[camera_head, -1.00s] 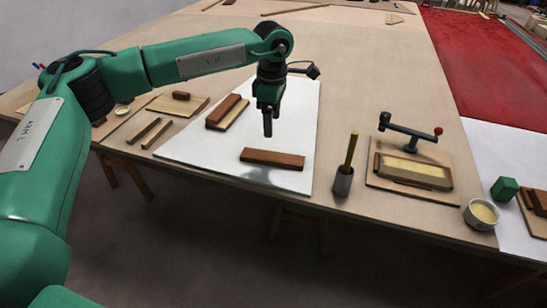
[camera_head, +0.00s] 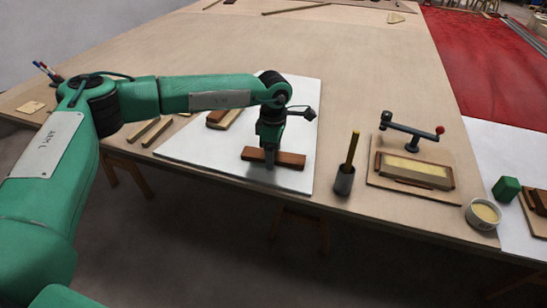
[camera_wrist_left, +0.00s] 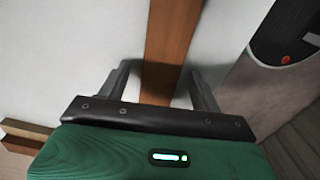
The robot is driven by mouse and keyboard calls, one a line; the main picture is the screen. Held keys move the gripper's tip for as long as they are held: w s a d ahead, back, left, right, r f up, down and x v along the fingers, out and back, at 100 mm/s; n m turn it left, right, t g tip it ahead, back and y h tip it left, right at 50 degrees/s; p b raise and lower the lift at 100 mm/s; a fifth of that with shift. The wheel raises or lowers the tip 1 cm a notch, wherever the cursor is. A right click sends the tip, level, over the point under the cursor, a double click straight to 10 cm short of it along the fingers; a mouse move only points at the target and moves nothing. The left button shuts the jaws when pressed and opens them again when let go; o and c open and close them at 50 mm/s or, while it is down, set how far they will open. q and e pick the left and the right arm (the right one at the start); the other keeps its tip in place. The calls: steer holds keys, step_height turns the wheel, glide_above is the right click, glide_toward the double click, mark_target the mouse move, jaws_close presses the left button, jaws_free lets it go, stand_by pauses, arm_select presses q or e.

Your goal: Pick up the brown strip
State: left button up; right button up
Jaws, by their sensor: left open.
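The brown strip (camera_head: 290,159) lies flat on the white sheet (camera_head: 210,162) near the front edge of the table. In the left wrist view the strip (camera_wrist_left: 172,40) runs lengthwise between the two fingers. My left gripper (camera_head: 270,163) is lowered over the strip with its fingers on either side of it. In the left wrist view the gripper (camera_wrist_left: 158,88) is open, with a gap between each finger and the strip. The left gripper covers part of the strip in the head view. My right gripper is not in view.
A dark cup with a yellow pencil (camera_head: 345,180) stands to the right of the sheet. Farther right are a clamp board (camera_head: 372,179), a small bowl (camera_head: 484,214) and a green block (camera_head: 506,189). Wooden blocks (camera_head: 222,119) lie behind the gripper on the sheet.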

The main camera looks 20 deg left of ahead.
arm_select(q)
steer(key=c, duration=1.1)
steer(key=shift+r, duration=0.1)
